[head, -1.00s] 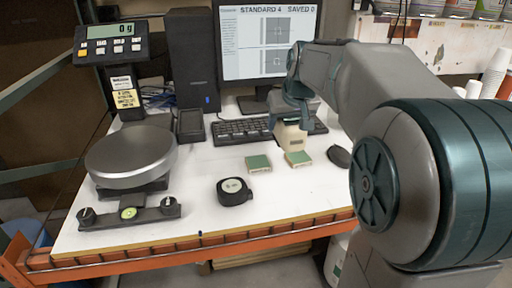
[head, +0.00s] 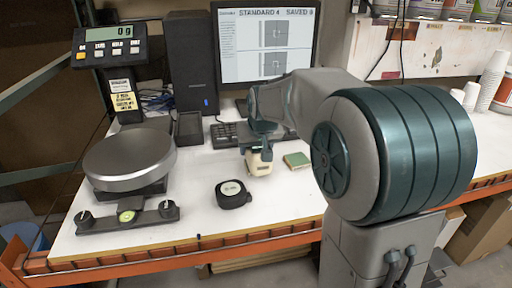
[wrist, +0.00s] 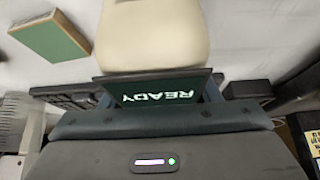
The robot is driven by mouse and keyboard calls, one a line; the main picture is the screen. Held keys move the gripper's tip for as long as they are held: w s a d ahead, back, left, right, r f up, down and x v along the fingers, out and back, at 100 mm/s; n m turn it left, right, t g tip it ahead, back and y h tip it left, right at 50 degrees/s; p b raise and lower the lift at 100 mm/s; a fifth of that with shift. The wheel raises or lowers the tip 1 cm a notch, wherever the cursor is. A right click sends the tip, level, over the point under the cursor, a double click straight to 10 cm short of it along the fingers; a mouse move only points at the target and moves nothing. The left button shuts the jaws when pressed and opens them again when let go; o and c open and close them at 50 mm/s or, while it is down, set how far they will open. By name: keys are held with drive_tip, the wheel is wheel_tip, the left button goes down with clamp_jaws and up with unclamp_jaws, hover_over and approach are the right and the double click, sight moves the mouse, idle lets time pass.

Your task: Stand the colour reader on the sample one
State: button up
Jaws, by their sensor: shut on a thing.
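The colour reader (head: 259,163) has a cream body; in the wrist view its dark screen (wrist: 157,90) reads READY upside down. My gripper (head: 260,147) is shut on the reader and holds it roughly upright over the left sample's place. That left sample is hidden behind or under the reader, so I cannot tell whether they touch. The right green-topped sample (head: 297,160) lies flat and bare just right of the reader. A green-topped block also shows at upper left in the wrist view (wrist: 49,37).
A black round tape-measure-like object (head: 233,194) lies in front of the reader. A scale with a round metal pan (head: 129,158) stands at left. The keyboard (head: 224,134) and monitor (head: 264,45) are behind. White table is clear at front right.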

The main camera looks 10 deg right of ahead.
drive_tip(key=shift+f, duration=0.15)
drive_tip(key=o, duration=1.5)
drive_tip(key=shift+c, duration=0.2)
drive_tip(key=shift+r, duration=0.4)
drive_tip(key=v, duration=1.1)
drive_tip(key=shift+s+r+p, duration=0.25)
drive_tip(key=shift+p, duration=0.1)
drive_tip(key=s+f+g, duration=0.2)
drive_tip(key=s+f, duration=0.5)
drive_tip(key=s, duration=0.4)
drive_tip(key=s+f+g, duration=0.1)
drive_tip(key=s+f, duration=0.7)
drive_tip(key=s, duration=0.3)
drive_tip(key=shift+s+a+f+g, duration=0.2)
drive_tip(key=shift+s+f+g, duration=0.1)
drive_tip(key=shift+g, duration=0.1)
drive_tip(key=shift+w, duration=0.1)
